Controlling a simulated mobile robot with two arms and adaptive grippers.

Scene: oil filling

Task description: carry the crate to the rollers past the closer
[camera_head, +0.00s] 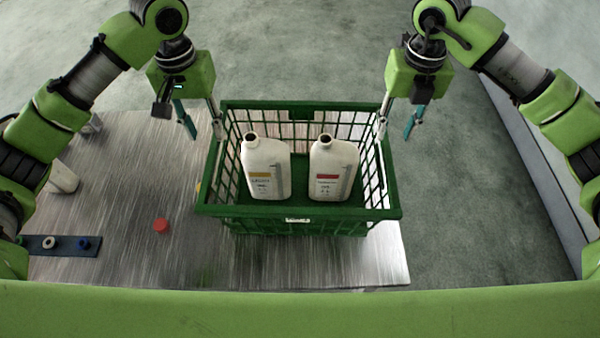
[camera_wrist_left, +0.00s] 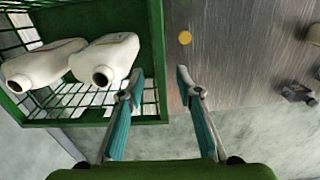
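The green crate (camera_head: 300,224) sits on the metal table and also shows in the left wrist view (camera_wrist_left: 157,60). Two white bottles stand in it, uncapped, one with a yellow label (camera_head: 265,168) and one with a red label (camera_head: 333,168). My left gripper (camera_head: 205,136) is open at the crate's left wall, one finger on the inner side and one outside; its spread fingers show in the left wrist view (camera_wrist_left: 158,85). My right gripper (camera_head: 394,137) is open at the right wall, its fingers apart on either side. I cannot identify the rollers or the closer.
The metal table (camera_head: 120,190) has free room left of the crate. A red cap (camera_head: 161,225) lies there. A dark strip (camera_head: 60,246) with white and blue caps is at the left front. A white bottle (camera_head: 63,178) is partly hidden by my left arm. Floor lies to the right.

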